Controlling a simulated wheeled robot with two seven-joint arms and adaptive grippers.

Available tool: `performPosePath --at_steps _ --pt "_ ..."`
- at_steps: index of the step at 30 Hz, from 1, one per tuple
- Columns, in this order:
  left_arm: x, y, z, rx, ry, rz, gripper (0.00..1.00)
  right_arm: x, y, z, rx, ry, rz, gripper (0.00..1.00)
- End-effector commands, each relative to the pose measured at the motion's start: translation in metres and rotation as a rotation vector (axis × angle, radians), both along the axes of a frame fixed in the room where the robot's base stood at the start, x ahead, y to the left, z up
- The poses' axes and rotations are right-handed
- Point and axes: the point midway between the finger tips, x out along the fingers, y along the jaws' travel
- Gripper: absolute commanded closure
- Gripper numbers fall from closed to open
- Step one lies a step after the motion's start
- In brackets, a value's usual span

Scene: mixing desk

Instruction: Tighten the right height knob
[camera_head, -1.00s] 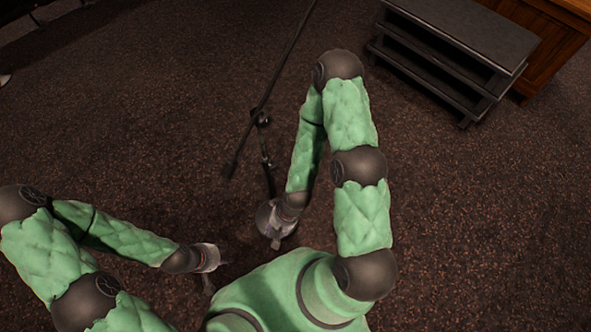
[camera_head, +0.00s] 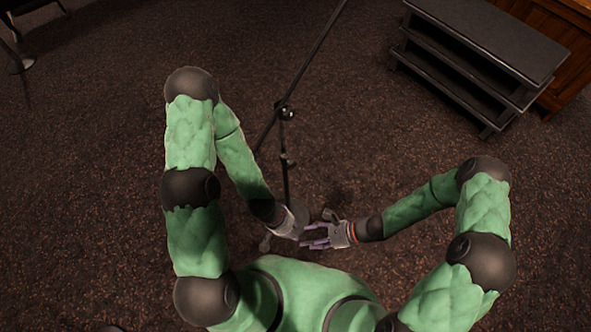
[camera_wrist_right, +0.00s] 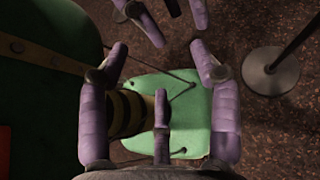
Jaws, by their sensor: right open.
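A dark microphone stand (camera_head: 287,182) with a long slanted boom shows in the head view. A boom joint (camera_head: 285,113) sits high on its pole, and a small dark clutch with a knob (camera_head: 287,160) sits lower. My left gripper (camera_head: 288,238) is low beside the pole, partly hidden by its own wrist; its purple fingers also show cropped at the top of the right wrist view (camera_wrist_right: 172,14). My right gripper (camera_head: 310,237) is open and empty right of the pole base, fingers pointing left, close to the left gripper. Its spread fingers (camera_wrist_right: 160,60) fill the wrist view.
The stand's round base (camera_wrist_right: 270,70) shows in the wrist view. A black stepped shelf (camera_head: 480,60) stands at the back right by a wooden cabinet (camera_head: 560,50). Dark furniture legs (camera_head: 20,55) are at the top left. The carpet between is free.

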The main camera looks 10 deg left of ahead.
Motion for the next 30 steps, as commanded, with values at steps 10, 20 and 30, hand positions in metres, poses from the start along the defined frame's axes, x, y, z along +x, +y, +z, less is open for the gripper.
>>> performPosePath --at_steps 10,20,30 --pt "0.000 0.000 -0.026 0.000 0.000 0.000 0.60 0.124 0.048 0.010 0.420 0.024 -0.653 0.36" --pt "0.000 0.000 -0.034 0.000 -0.001 0.000 0.60 0.168 0.035 0.011 0.534 -0.075 -0.912 0.36" --pt "0.000 0.000 -0.043 0.000 -0.001 0.000 0.60 0.194 0.068 0.011 0.536 -0.079 -0.910 0.36"
